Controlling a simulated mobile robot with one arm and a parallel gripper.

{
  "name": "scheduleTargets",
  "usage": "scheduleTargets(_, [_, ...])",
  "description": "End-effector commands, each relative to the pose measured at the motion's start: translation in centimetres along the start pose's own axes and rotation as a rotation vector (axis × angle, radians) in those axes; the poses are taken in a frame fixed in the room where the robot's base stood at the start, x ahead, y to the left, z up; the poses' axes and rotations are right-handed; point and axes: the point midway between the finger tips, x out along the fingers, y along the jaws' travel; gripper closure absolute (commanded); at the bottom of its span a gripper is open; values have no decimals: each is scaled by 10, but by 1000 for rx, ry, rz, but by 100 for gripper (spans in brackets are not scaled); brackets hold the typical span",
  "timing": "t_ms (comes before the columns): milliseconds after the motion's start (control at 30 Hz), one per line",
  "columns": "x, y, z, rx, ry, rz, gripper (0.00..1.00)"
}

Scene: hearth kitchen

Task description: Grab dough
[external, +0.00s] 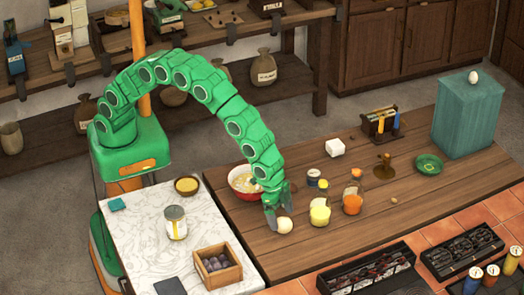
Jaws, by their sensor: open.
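A pale, round ball that looks like the dough (286,226) rests on the brown wooden table, near its left end. My green gripper (277,213) is open and points down at the dough. Its fingertips are right at the dough's upper left side. I cannot tell whether they touch it or how far they reach around it.
A red bowl (243,181) stands just behind my gripper. A yellow jar (320,214) and an orange bottle (352,201) stand to the right. A white block (335,147) lies farther back. A marble counter (200,222) with a tin (176,224) adjoins on the left.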

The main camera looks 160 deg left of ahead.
Motion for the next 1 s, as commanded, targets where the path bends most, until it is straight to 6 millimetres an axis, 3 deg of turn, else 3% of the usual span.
scheduleTargets(233, [28,0,1,1,1,0,6])
scheduleTargets(500, [31,0,1,1,1,0,6])
scheduleTargets(800, [31,0,1,0,1,0,50])
scheduleTargets(1000, [31,0,2,0,1,0,53])
